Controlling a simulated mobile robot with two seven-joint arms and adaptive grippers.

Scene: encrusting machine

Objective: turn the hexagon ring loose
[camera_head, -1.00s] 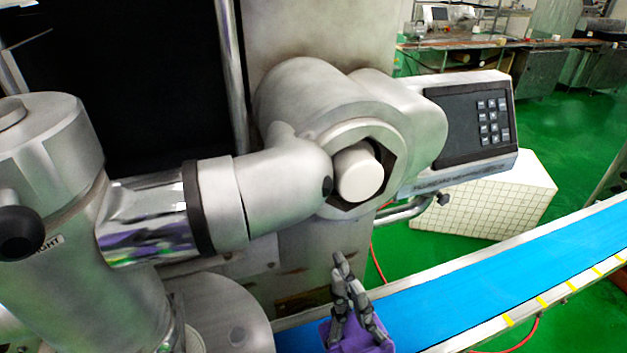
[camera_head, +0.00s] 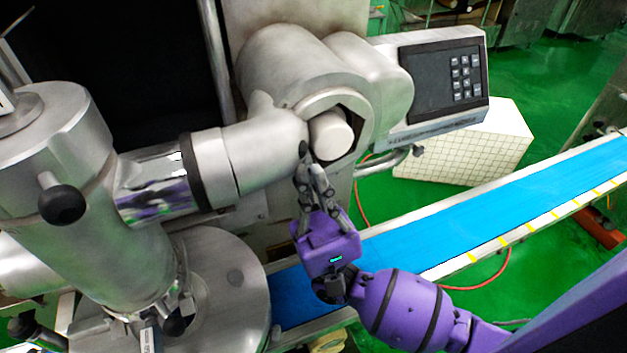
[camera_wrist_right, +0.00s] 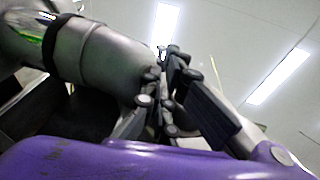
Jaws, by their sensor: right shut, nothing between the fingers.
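The hexagon ring (camera_head: 356,106) is a grey metal ring with a hexagonal opening on the front of the machine head. A pale round plug (camera_head: 331,136) sits in the middle of its opening. My right gripper (camera_head: 308,160), with its purple wrist, points up just below the ring and plug, beside the metal pipe elbow. Its fingers are shut with nothing between them. In the right wrist view the fingers (camera_wrist_right: 165,85) come together in front of the grey pipe. Whether the fingertips touch the ring or the pipe is not clear. My left gripper is not in view.
A control panel (camera_head: 445,80) with a keypad juts out at the right of the head. A blue conveyor belt (camera_head: 480,215) runs below to the right. A large metal cylinder (camera_head: 75,180) with a black knob stands at the left.

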